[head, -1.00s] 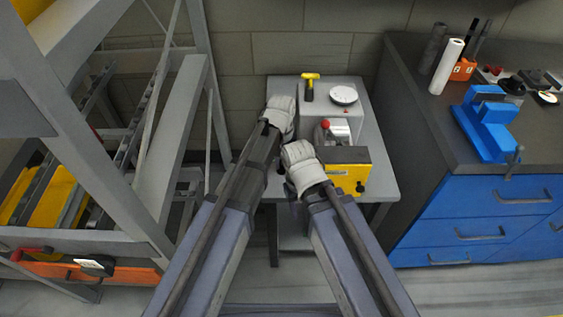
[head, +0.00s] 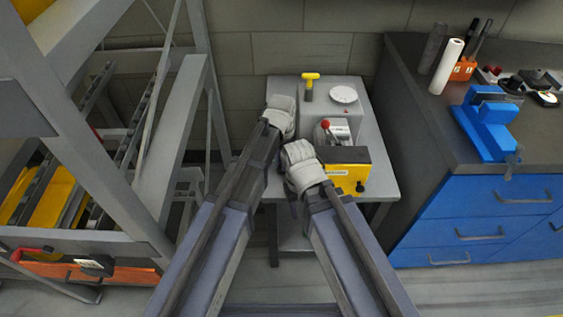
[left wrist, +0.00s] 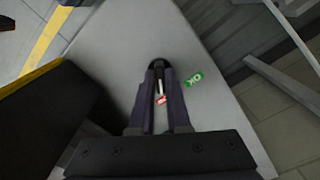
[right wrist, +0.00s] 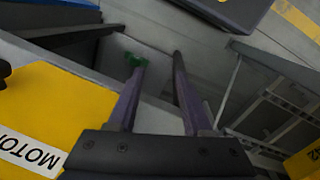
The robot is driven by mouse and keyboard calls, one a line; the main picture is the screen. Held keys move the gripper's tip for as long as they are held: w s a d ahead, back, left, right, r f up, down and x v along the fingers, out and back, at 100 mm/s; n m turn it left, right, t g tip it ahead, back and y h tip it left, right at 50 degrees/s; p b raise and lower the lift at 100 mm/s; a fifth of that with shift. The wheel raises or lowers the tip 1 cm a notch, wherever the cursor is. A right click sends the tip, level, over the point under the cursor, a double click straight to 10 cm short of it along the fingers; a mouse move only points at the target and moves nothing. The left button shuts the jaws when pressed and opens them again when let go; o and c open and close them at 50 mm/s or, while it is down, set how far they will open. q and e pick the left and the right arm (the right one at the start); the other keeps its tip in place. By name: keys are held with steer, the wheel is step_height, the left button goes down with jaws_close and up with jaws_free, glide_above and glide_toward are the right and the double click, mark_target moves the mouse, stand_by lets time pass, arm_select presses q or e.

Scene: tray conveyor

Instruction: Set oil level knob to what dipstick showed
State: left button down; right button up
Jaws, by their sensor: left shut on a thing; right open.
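A black oil level knob (left wrist: 159,68) with a pale pointer line shows in the left wrist view on a grey panel. A green OK label (left wrist: 193,81) is to its right, and a small red label (left wrist: 161,99) is between my fingers. My left gripper (left wrist: 160,80) is shut on the knob. In the head view its fingertips are hidden behind the wrist. The yellow T-handled dipstick (head: 310,83) stands upright in the top of the grey housing (head: 318,108). My right gripper (right wrist: 152,62) is open and empty beside the yellow motor box (right wrist: 55,105).
A white round dial (head: 343,94) sits on the housing. A red-tipped lever (head: 325,124) stands near the yellow box, which has a black knob (head: 361,187). A grey rack frame (head: 175,140) is at left. A blue-drawer workbench (head: 470,215) with a blue vise (head: 487,122) is at right.

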arm_select(q)
steer(key=shift+m, duration=1)
steer(key=c, duration=0.9)
jaws_free()
steer(key=shift+r, duration=0.1)
step_height(320, 180, up, 8)
steer(key=p, duration=0.8)
steer(key=shift+f, duration=0.2)
